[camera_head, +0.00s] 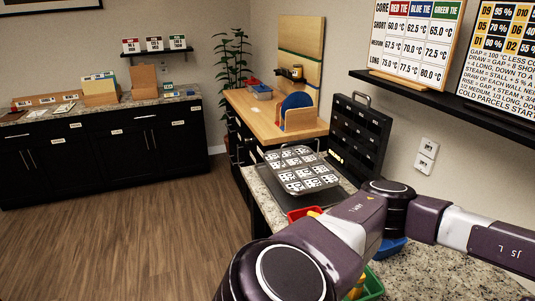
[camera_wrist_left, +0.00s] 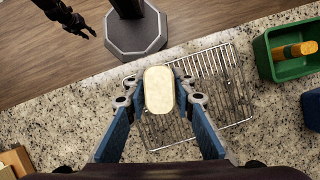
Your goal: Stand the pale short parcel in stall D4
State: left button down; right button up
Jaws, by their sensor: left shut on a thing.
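The pale short parcel (camera_wrist_left: 158,90) is a cream block with rounded corners in the left wrist view. My left gripper (camera_wrist_left: 159,88) has its blue fingers shut on its two sides, above a wire rack (camera_wrist_left: 216,82) on the speckled counter. A grey tray (camera_head: 335,185) with several black-and-white marked squares stands on the counter in the head view. It may hold the stalls, but the marks are too small to read and I cannot pick out D4. An arm of mine crosses the lower right of the head view. My right gripper does not clearly show.
A red bin (camera_head: 298,214), a blue bin (camera_head: 392,246) and a green bin (camera_head: 374,284) stand near that arm. A green bin (camera_wrist_left: 262,55) holding an orange-brown piece is right of the rack. A black panel (camera_head: 357,135) stands upright behind the tray.

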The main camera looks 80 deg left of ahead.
aim_at(295, 188)
jog(key=j+u, duration=0.25)
jog(key=u, duration=0.15)
jog(key=j+u, duration=0.25)
jog(key=u, duration=0.15)
jog(key=j+u, duration=0.25)
jog(key=u, duration=0.15)
jog(key=j, duration=0.45)
jog(key=i+j, duration=0.15)
jog(key=j, duration=0.75)
jog(key=i, duration=0.05)
